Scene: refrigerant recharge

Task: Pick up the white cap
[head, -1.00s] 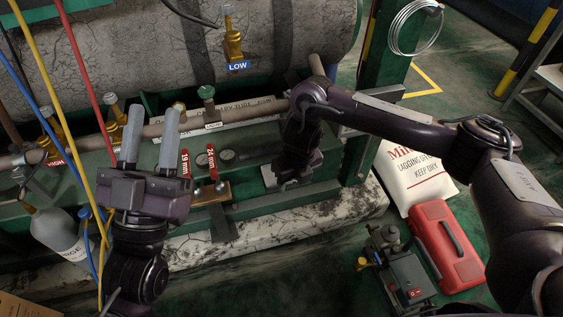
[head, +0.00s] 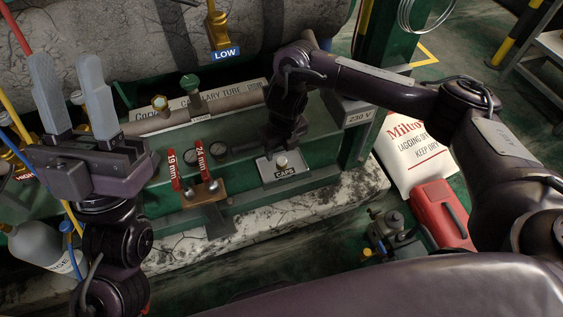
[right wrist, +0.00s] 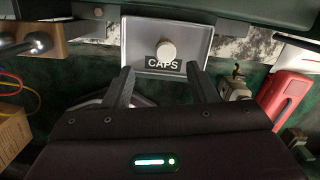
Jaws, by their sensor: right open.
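The white cap (head: 282,162) stands in a small grey tray labelled CAPS (head: 293,174) on the front of the green bench. In the right wrist view the round cap (right wrist: 166,51) is just above the label, inside the tray (right wrist: 190,33). My right gripper (right wrist: 157,77) is open and empty; its two fingers point toward the tray, one to each side of the cap and short of it. In the head view its fingers are hard to make out beside the dark wrist. My left gripper (head: 66,70) is raised at the left, its fingers apart with nothing between them.
Two red-handled wrenches marked 19 mm (head: 174,170) and 24 mm (head: 203,161) hang left of the tray. A pipe with valves (head: 190,110) runs behind it. A red case (head: 440,213), a pump (head: 390,235) and a white sack (head: 413,155) are on the floor at right.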

